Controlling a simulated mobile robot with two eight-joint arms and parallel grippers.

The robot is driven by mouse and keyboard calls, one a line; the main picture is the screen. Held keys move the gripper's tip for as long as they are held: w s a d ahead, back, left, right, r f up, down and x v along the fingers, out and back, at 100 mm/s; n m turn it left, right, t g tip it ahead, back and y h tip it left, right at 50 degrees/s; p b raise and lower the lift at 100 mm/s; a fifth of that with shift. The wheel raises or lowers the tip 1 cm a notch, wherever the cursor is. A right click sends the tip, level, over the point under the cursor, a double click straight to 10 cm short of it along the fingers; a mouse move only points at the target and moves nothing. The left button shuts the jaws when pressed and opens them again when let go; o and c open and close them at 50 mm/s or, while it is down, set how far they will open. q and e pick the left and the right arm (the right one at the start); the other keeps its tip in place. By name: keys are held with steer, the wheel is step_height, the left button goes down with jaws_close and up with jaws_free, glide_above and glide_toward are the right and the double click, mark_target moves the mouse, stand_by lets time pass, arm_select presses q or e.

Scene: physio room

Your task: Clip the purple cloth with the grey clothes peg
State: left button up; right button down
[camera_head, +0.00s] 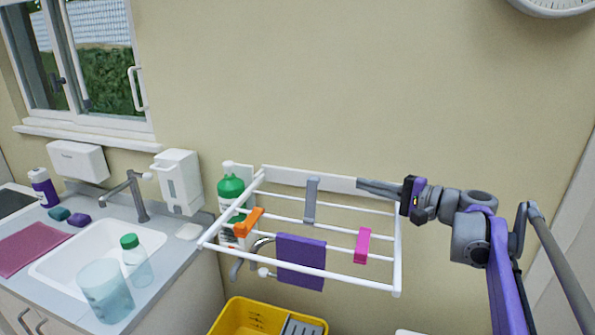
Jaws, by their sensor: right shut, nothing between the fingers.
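The purple cloth (301,263) hangs over a front bar of the white drying rack (346,280) on the wall. A long grey piece (312,201), which looks like the grey clothes peg, sits upright across the rear bars, behind the cloth and apart from it. My right gripper (360,184) comes in from the right above the rack's rear right part. Its fingers point left towards the grey piece, are shut and hold nothing. A gap separates them from it. My left gripper is not in view.
An orange peg (247,222) is on the rack's left and a pink one (363,246) right of the cloth. A green bottle (231,190) stands behind the rack's left end. A yellow bucket (239,318) is below. The counter with its sink (74,267) lies left.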

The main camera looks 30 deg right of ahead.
mark_target(312, 200)
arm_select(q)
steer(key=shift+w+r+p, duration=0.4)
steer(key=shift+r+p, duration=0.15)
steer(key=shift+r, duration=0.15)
arm_select(e)
steer(key=w+a, duration=0.6)
steer(key=w, duration=0.1)
steer(key=shift+w+a, duration=0.15)
steer(key=shift+a, duration=0.05)
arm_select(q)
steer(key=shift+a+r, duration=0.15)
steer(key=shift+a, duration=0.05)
arm_select(e)
steer(key=shift+d+r, duration=0.1)
steer(key=shift+r, duration=0.05)
